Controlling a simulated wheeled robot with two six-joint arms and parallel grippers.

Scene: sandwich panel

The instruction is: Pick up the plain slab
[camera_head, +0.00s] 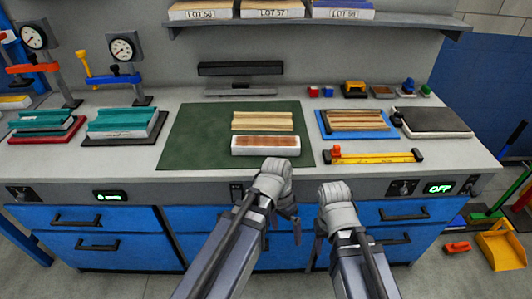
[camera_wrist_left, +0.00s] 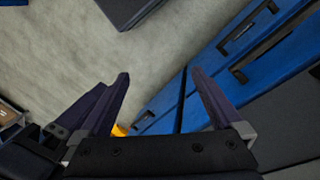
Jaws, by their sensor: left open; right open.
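A tan slab with lengthwise grain (camera_head: 262,121) lies on the green mat (camera_head: 195,135). In front of it is a white block with a reddish-brown top (camera_head: 266,146). More tan slabs (camera_head: 357,120) lie on a blue tray to the right. I cannot tell for sure which of these is the plain slab. My left gripper (camera_head: 288,213) is in front of the bench, below its top edge; in the left wrist view its jaws (camera_wrist_left: 160,80) are apart with nothing between them. My right gripper (camera_head: 321,223) hangs beside it, partly hidden by its wrist, touching no slab.
A yellow bar clamp (camera_head: 374,157) lies near the front edge, beside a dark flat plate (camera_head: 431,121). Two teal-topped presses (camera_head: 123,121) with dial gauges stand at left. A shelf (camera_head: 318,22) with lot-labelled boxes overhangs the back. The mat's left part is clear.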

